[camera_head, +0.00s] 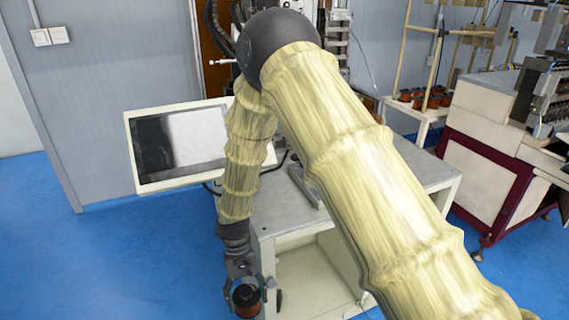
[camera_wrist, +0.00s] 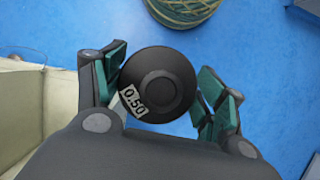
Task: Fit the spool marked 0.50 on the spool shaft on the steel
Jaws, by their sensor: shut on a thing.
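The spool marked 0.50 (camera_wrist: 157,84) shows its dark round end with a white label in the wrist view. My gripper (camera_wrist: 160,88) has its green-padded fingers on either side of the spool and is shut on it. In the head view my gripper (camera_head: 244,284) hangs low in front of the white table's left corner, with the reddish-brown spool (camera_head: 247,301) at its end. I cannot make out the spool shaft. A grey metal piece (camera_head: 304,184) on the tabletop is partly hidden by my arm.
The white table (camera_head: 290,238) stands beside my gripper, its top partly hidden by my arm. A monitor (camera_head: 180,147) stands at the table's left. Several copper-coloured spools (camera_head: 431,99) sit on a rack at the back right, near a maroon-and-white machine (camera_head: 486,167). Blue floor is clear at left.

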